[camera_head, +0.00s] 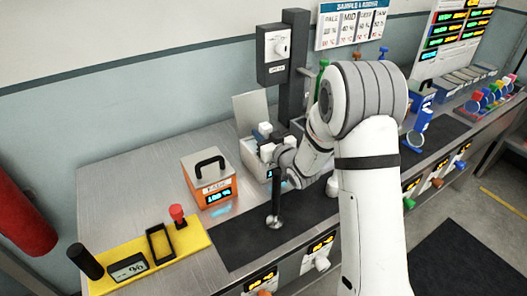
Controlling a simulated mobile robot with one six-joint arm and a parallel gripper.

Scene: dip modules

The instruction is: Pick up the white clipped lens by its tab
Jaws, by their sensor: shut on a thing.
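My arm reaches from the lower right over the bench and bends down to the left. My gripper (275,208) points down over the dark mat, left of the arm. It is shut on a small, pale, round piece (274,222) at its tips, which looks like the white clipped lens. The piece is too small to make out its tab. I cannot tell whether it touches the mat (236,247) or hangs just above it.
An orange box (209,181) with a black handle stands left of the gripper. A yellow panel (190,240) with a red button lies at the front left. A black column (294,70) rises behind. A blue clipped lens (413,139) stands right of my arm.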

